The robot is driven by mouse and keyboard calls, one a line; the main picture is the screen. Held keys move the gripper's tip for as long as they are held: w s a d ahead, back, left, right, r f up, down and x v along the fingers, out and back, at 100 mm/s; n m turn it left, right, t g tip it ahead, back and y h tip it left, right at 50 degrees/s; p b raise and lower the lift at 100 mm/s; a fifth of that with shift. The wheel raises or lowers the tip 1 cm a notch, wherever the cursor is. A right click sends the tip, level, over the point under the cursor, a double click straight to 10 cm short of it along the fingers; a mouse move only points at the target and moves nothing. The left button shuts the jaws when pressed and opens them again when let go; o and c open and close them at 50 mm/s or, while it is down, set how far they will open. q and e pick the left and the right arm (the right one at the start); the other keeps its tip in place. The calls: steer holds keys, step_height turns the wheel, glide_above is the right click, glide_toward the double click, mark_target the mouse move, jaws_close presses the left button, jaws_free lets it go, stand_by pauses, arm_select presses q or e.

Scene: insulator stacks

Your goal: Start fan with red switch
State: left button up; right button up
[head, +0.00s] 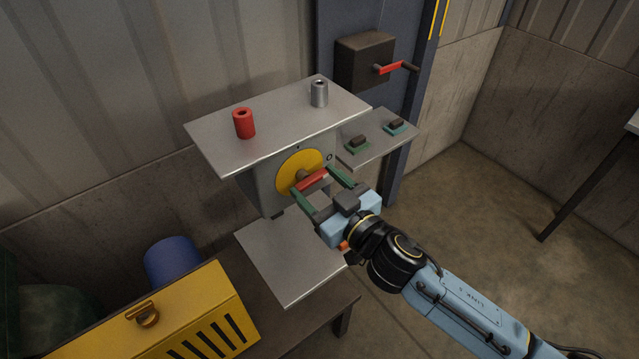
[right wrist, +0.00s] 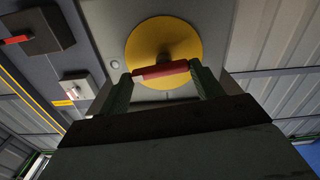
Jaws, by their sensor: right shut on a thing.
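The red switch (head: 312,181) is a short red bar on a round yellow plate (head: 291,163), on the front of a grey box under a metal shelf. My right gripper (head: 315,185) is at this bar, with one green finger at each end of it. In the right wrist view the red bar (right wrist: 160,70) lies nearly level across the yellow plate (right wrist: 152,38), shut between the two fingers (right wrist: 160,82). No fan can be made out. My left gripper is in neither view.
On the metal shelf (head: 282,122) stand a red insulator (head: 244,123) and a grey one (head: 319,93). A dark box with a red lever (head: 390,68) hangs on the post behind. A side shelf (head: 372,151) holds two small dark-topped pieces. A yellow toolbox (head: 190,310) and blue cylinder (head: 173,262) stand lower left.

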steer(key=n+p, duration=0.1)
steer(key=n, duration=0.2)
steer(key=shift+r, duration=0.2)
steer(key=n+p, duration=0.1)
steer(key=n, duration=0.4)
steer(key=shift+s+a+p, duration=0.1)
steer(key=shift+a+p, duration=0.05)
steer(key=shift+p, duration=0.15)
steer(key=n, duration=0.4)
steer(key=shift+s+a+p, duration=0.1)
steer(key=shift+a+p, duration=0.05)
steer(key=shift+p, duration=0.25)
steer(key=shift+n, duration=2.2)
steer(key=o, duration=1)
steer(key=shift+a, duration=0.1)
steer(key=shift+s, duration=0.1)
